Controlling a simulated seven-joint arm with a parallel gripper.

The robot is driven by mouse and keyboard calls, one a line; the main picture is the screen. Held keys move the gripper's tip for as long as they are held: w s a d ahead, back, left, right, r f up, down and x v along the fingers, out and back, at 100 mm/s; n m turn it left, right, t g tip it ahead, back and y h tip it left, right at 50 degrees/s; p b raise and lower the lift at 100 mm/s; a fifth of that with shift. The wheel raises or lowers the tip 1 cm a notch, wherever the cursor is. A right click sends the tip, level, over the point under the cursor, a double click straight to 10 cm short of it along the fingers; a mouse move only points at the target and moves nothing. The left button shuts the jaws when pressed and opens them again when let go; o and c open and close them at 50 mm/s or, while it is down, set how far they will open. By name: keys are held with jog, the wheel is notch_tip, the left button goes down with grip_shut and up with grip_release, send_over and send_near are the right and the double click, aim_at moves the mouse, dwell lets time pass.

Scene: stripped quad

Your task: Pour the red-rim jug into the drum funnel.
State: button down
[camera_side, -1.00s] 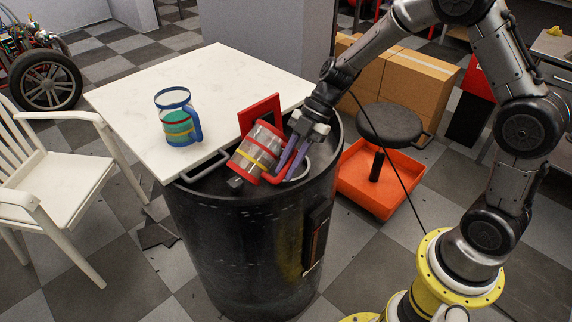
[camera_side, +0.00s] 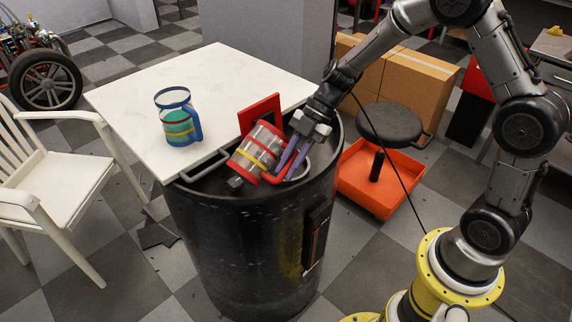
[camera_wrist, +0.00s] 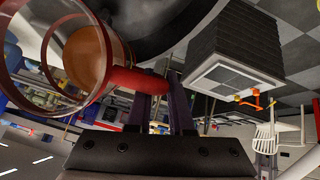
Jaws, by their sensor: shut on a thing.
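The red-rim jug (camera_side: 257,153) is clear-walled, with red bands and a yellow band. It is tilted well over above the black drum (camera_side: 240,240). My gripper (camera_side: 288,163) is shut on its red handle with purple fingers. In the wrist view the jug (camera_wrist: 62,60) fills the upper left, with an orange-brown round patch inside, and its handle runs between my fingers (camera_wrist: 162,105). A grey curved rim (camera_side: 303,172), likely the funnel, shows beside the handle; the rest is hidden behind jug and gripper. I cannot tell whether anything is flowing out.
A white table (camera_side: 215,75) adjoins the drum, bearing a blue-rim jug (camera_side: 178,118) with green contents. A red panel (camera_side: 262,112) stands behind the red-rim jug. A stool with an orange tray (camera_side: 375,185) is right of the drum, with cardboard boxes (camera_side: 415,85) behind.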

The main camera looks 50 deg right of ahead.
jog(key=shift+d+f+y, duration=0.1)
jog(key=shift+f+y, duration=0.1)
jog(key=shift+y, duration=0.6)
dwell(1.9)
jog(key=shift+a+r+h, duration=0.3)
jog(key=shift+r+h, duration=0.1)
jog(key=shift+h, duration=0.9)
jog(key=shift+d, duration=0.1)
jog(key=shift+r+h, duration=0.1)
jog(key=shift+h, duration=0.3)
